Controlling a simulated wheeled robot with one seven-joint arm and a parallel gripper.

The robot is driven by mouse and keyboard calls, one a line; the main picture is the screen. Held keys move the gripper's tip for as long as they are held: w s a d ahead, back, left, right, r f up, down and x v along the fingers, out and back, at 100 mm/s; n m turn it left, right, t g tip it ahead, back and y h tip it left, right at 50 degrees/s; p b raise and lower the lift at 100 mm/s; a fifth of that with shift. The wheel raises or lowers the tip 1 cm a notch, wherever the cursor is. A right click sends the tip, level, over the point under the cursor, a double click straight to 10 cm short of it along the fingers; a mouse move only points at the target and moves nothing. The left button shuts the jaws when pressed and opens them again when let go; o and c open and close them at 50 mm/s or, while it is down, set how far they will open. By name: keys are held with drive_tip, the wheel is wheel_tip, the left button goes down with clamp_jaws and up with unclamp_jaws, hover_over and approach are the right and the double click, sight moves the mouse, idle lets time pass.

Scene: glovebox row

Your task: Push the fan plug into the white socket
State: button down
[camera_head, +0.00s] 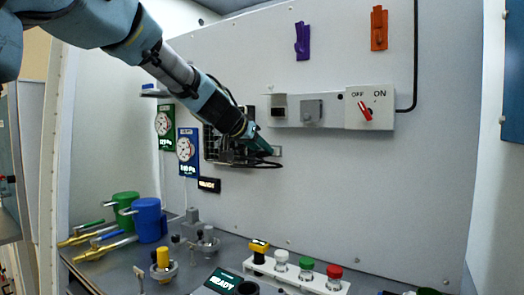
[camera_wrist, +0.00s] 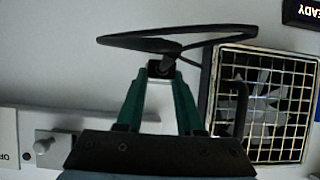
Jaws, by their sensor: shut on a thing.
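My gripper (camera_head: 262,148) is in front of the back wall, below the rail of fittings. In the wrist view its green fingers (camera_wrist: 160,80) are shut on the dark fan plug (camera_wrist: 160,68). A black cord loops from the plug toward the fan (camera_wrist: 262,100), which has a square grille. In the head view the fan (camera_head: 211,143) is partly behind my gripper. A pale-framed fitting with a dark face (camera_head: 279,108), apparently the white socket, is on the rail above the gripper, apart from it. My gripper hides that fitting in the wrist view.
A grey fitting (camera_head: 311,112) and a white OFF/ON switch box (camera_head: 369,107) with a red lever sit on the same rail. Purple (camera_head: 302,41) and orange (camera_head: 379,28) holders hang above.

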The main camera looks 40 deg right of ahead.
drive_tip(key=shift+s+a+b, duration=0.15)
drive_tip(key=shift+a+b, duration=0.4)
drive_tip(key=shift+a, duration=0.05)
idle(0.3)
drive_tip(key=a+b, duration=0.1)
drive_tip(key=a, duration=0.1)
drive_tip(key=s+a+b, duration=0.1)
drive_tip(key=a+b, duration=0.1)
drive_tip(key=shift+s+a+b, duration=0.1)
drive_tip(key=shift+a+b, duration=0.2)
idle(0.5)
drive_tip(key=s+a+r+p, duration=0.1)
drive_tip(key=s+r+p, duration=0.1)
drive_tip(key=r+p, duration=0.3)
drive_tip(key=s+a+r+p, duration=0.2)
drive_tip(key=r+p, duration=0.2)
drive_tip(key=r, duration=0.2)
drive_tip(key=shift+s+r+p, duration=0.25)
drive_tip(key=shift+s+p, duration=0.05)
drive_tip(key=shift+p, duration=0.05)
drive_tip(key=shift+a+f+b, duration=0.1)
drive_tip(key=shift+f+b, duration=0.05)
drive_tip(key=shift+b, duration=0.35)
